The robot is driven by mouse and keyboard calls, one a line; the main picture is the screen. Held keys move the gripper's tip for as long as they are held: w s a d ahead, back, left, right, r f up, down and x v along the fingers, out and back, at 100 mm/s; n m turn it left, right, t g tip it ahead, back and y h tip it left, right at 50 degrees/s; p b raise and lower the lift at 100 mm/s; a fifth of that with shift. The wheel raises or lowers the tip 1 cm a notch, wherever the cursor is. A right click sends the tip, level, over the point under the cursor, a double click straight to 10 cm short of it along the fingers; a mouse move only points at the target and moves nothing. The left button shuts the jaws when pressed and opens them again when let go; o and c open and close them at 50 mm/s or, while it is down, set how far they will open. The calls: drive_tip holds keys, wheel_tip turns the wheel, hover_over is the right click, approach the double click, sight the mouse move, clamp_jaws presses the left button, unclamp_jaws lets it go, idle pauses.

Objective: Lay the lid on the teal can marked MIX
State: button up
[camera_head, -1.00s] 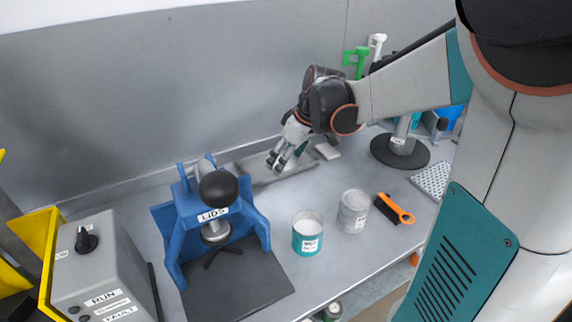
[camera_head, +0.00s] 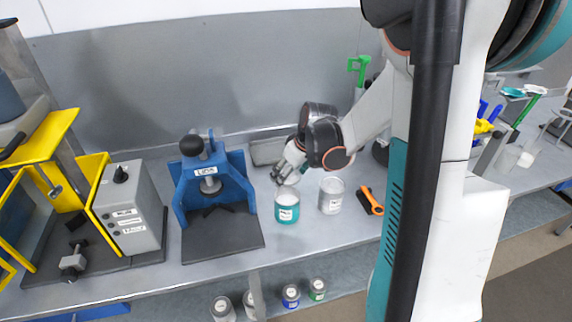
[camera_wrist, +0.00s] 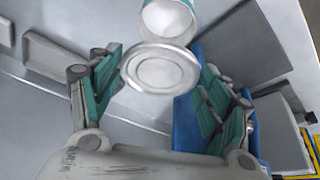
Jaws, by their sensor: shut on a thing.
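The lid (camera_wrist: 160,68) is a round grey metal disc with raised rings, shown flat-on in the wrist view. My gripper (camera_wrist: 160,85) is shut on it, with a teal-padded finger at each side. The teal can (camera_head: 287,213) with a white label stands upright on the bench; its top is open and pale inside. In the wrist view the can (camera_wrist: 168,22) shows just beyond the lid, partly cut off by the frame. In the head view my gripper (camera_head: 286,174) is above and just behind the can. The label is too small to read surely.
A plain grey can (camera_head: 331,196) stands close to the right of the teal can. An orange-handled tool (camera_head: 371,202) lies further right. A blue press (camera_head: 212,185) marked LIDS stands left, and a grey control box (camera_head: 131,208) beyond it. Bench is clear in front of the can.

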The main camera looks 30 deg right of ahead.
drive_tip(key=shift+s+a+f, duration=0.1)
drive_tip(key=shift+s+f, duration=0.1)
wheel_tip(320, 180, down, 7)
drive_tip(key=b, duration=0.5)
drive_tip(key=shift+r, duration=0.2)
drive_tip(key=shift+f+b, duration=0.25)
drive_tip(key=shift+b, duration=0.5)
idle(2.1)
idle(0.3)
drive_tip(key=o, duration=0.9)
drive_tip(key=shift+c, duration=0.2)
drive_tip(key=shift+o, duration=0.7)
